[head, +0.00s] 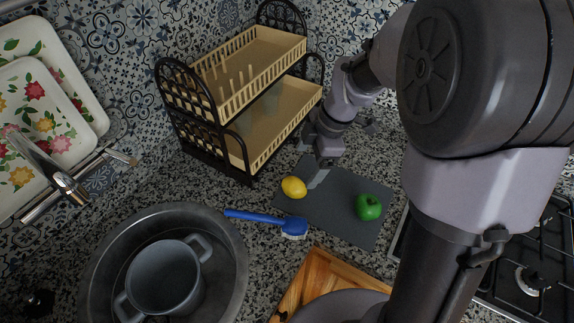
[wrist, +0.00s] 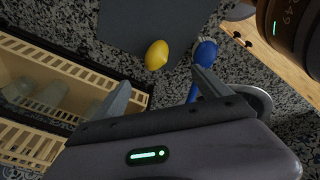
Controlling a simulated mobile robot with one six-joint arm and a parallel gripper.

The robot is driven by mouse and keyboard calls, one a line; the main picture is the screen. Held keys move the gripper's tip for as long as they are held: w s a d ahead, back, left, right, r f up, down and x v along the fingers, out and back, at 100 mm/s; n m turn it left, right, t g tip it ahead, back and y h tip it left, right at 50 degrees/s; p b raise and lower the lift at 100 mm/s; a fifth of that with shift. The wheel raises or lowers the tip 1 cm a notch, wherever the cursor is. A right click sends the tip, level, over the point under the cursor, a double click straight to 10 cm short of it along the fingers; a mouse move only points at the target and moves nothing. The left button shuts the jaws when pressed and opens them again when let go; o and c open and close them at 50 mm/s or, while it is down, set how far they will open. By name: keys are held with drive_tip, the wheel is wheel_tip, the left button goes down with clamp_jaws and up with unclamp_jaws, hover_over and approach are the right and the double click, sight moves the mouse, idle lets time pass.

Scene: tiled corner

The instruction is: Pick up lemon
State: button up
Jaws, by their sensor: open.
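The yellow lemon (head: 293,187) lies on the left edge of a dark grey mat (head: 338,213) on the speckled counter. In the wrist view the lemon (wrist: 157,55) sits ahead of my gripper (wrist: 158,80), near the line between the fingertips but apart from them. My gripper (head: 316,180) is open and empty. In the head view it is just to the right of the lemon, above the mat. The head view shows the gripper partly, with one finger clear.
A green apple or pepper (head: 369,207) lies on the mat's right. A blue brush (head: 266,218) lies left of the mat. A two-tier dish rack (head: 247,142) stands behind left. A sink (head: 236,262) with a grey pot (head: 163,281) and a wooden board (head: 318,277) are in front.

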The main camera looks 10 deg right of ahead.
sight(297, 182)
drive_tip(key=b+x, duration=0.1)
drive_tip(key=x, duration=0.6)
drive_tip(key=shift+f+b, duration=0.15)
drive_tip(key=shift+b, duration=0.25)
drive_tip(key=x, duration=0.1)
drive_tip(key=b+x, duration=0.1)
drive_tip(key=x, duration=0.1)
drive_tip(key=b+x, duration=0.1)
drive_tip(key=x, duration=0.1)
drive_tip(key=shift+w+d+f, duration=0.15)
drive_tip(key=shift+w+d, duration=0.15)
drive_tip(key=shift+d, duration=0.05)
drive_tip(key=c, duration=1.5)
drive_tip(key=shift+r, duration=0.25)
drive_tip(key=shift+c, duration=0.2)
